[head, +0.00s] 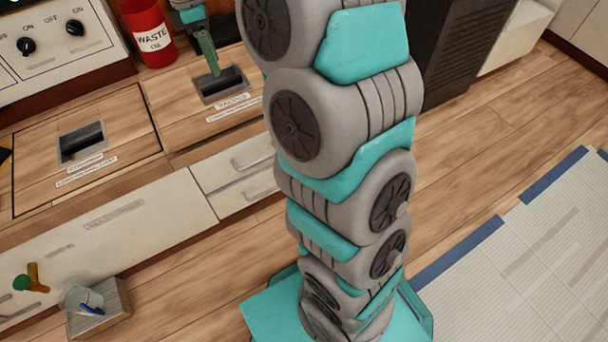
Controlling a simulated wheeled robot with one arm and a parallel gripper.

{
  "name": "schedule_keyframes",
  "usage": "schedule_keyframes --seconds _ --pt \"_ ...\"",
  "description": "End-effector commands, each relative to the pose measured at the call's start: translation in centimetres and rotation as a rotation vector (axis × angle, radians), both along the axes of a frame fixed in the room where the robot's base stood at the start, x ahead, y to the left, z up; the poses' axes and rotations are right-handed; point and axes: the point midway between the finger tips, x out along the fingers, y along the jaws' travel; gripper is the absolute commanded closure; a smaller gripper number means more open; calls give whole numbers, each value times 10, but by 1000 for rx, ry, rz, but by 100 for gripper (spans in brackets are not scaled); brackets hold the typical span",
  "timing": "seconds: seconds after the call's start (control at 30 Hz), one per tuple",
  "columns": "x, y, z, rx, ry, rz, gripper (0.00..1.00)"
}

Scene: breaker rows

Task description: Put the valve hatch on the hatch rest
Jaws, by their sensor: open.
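A wooden hatch panel (180,112) with a recessed grey handle slot (223,84) lies in the counter top at the upper left. Its small label looks like "VALVES", but the text is hard to read. My gripper (213,72) points down at this slot, with its green fingertips at or just inside the slot's back edge. It is open, and I cannot tell whether it touches the handle. The hatch lies flat in the counter, partly behind my arm. I cannot make out which thing is the hatch rest.
A second hatch (125,125) lies to the left. A red "WASTE OIL" can (148,32) stands behind, close to my gripper, beside a knob panel (50,45). Blue-edged striped mats (545,255) lie on the floor at right.

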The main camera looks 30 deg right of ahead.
Motion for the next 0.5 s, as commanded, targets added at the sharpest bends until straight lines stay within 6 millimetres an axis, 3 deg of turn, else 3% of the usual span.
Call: schedule_keyframes --seconds 0.03,0.27,0.5 --pt "-21 -1 3 6 -2 -57 53" --pt "-113 -4 -3 11 10 -375 53" --pt "-215 -11 -25 -4 29 -751 53"
